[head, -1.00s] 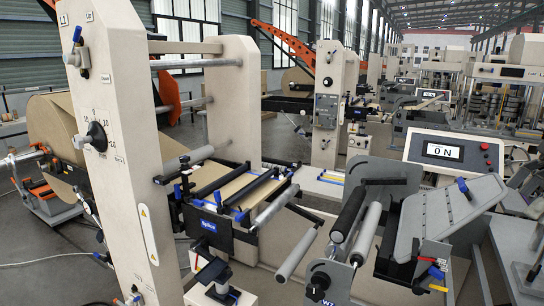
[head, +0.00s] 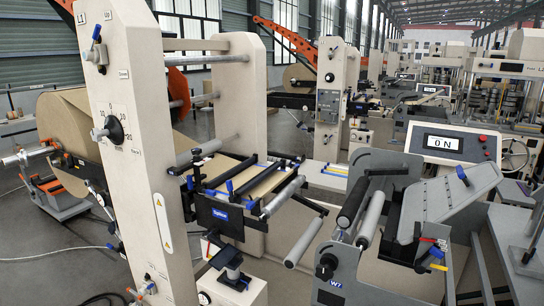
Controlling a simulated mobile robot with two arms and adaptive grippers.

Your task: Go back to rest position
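Neither of my grippers shows in the head view, and no part of my arms can be made out. The unwind machine's beige upright frame (head: 140,175) stands at the left, with a dial on its face. A kraft paper roll (head: 62,125) hangs behind it on a shaft. A black splicing table (head: 225,218) with rollers and blue levers sits right of the frame. A control box (head: 452,147) with a display reading "0 N" and a red button stands at the right.
A grey machine with rollers (head: 365,215) and a tilted grey plate (head: 450,200) fills the right foreground. Grey floor (head: 55,265) is open at the lower left, with a cable lying on it. More machines line the hall behind.

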